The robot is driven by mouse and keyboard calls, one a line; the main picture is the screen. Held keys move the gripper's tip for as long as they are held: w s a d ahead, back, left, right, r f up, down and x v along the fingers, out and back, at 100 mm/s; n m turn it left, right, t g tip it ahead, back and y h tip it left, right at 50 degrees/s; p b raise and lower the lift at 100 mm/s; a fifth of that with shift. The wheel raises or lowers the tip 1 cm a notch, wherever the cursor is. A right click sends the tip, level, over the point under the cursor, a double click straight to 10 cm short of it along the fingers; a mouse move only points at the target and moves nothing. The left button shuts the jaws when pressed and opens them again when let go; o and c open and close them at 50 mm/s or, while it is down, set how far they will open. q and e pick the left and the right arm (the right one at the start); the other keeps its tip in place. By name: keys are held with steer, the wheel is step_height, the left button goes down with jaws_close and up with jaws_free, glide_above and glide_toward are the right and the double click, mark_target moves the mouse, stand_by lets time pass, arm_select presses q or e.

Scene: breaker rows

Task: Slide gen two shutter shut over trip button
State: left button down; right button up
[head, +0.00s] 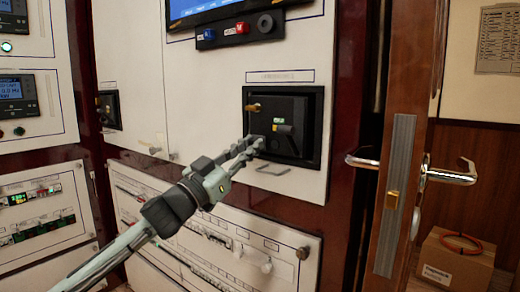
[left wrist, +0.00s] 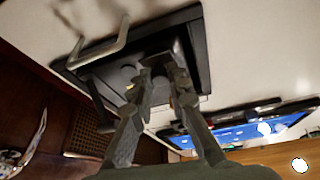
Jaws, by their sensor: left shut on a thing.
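The black breaker unit (head: 313,98) sits in a square recess in the pale panel, with a label plate (head: 280,76) above it that I cannot read. A green indicator (head: 278,121) and a brass-coloured key or knob (head: 253,107) show on its face. My left gripper (head: 257,144) reaches its lower left face. In the left wrist view the fingers (left wrist: 158,78) are closed together at a small dark part of the unit, which seems to be the shutter's tab. The fingers cover most of it. I cannot make out the trip button. My right gripper is not in view.
A metal loop handle (head: 272,170) sticks out just below the unit. Another dark breaker unit (head: 108,110) is on the panel to the left. An open wooden door (head: 405,140) with a lever handle (head: 450,176) stands at the right. A cardboard box (head: 455,262) sits beyond it.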

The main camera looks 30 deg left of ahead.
arm_select(q)
steer(key=shift+a, duration=0.5)
steer(key=c, duration=1.5)
jaws_free()
steer(key=shift+o, duration=0.2)
steer(key=v, duration=1.2)
